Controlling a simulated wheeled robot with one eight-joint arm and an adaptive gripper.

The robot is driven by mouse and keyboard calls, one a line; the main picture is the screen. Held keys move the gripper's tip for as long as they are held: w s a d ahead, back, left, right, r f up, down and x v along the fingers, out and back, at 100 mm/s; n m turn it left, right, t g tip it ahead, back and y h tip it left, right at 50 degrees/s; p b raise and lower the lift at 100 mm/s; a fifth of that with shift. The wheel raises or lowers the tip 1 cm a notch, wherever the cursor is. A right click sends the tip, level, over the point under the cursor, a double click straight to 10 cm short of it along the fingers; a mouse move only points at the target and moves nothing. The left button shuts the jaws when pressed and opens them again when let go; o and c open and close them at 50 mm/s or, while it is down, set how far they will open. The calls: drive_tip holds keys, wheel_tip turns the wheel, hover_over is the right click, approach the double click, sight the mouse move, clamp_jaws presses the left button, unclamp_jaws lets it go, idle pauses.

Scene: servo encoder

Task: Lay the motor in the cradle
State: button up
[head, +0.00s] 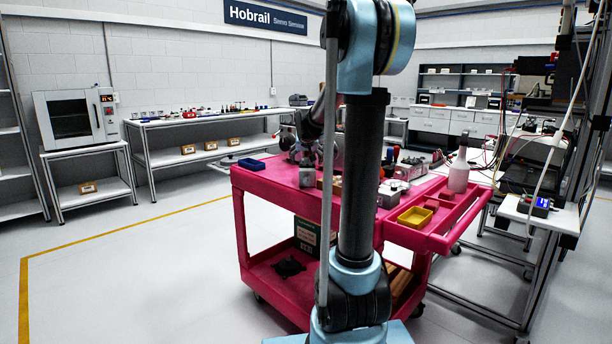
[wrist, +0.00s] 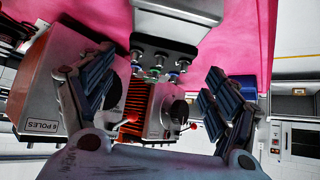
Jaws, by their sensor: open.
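My gripper (wrist: 160,68) is open in the wrist view, with a dark jointed finger on each side and nothing held between them. In the head view my own arm largely hides it above the pink cart. Beyond the fingers stand a grey housing (wrist: 40,88) labelled "6 POLES" and a second grey housing (wrist: 160,112) with orange ribs and a red-tipped lever. A dark block (wrist: 160,48) with several colour-ringed studs shows between the fingers at the top. I cannot tell which of these is the motor or the cradle.
The pink cart (head: 262,184) carries a blue bin (head: 251,164), a yellow tray (head: 414,217), a white bottle (head: 459,172) and several small parts. A bench with cables (head: 520,205) stands close on its right. The floor (head: 150,265) to the left is clear.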

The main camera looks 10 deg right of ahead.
drive_tip(key=shift+d+x, duration=0.2)
drive_tip(key=shift+x, duration=2.95)
drive_tip(key=shift+r, duration=0.1)
drive_tip(key=c, duration=1.8)
clamp_jaws()
drive_tip(key=shift+r, duration=0.2)
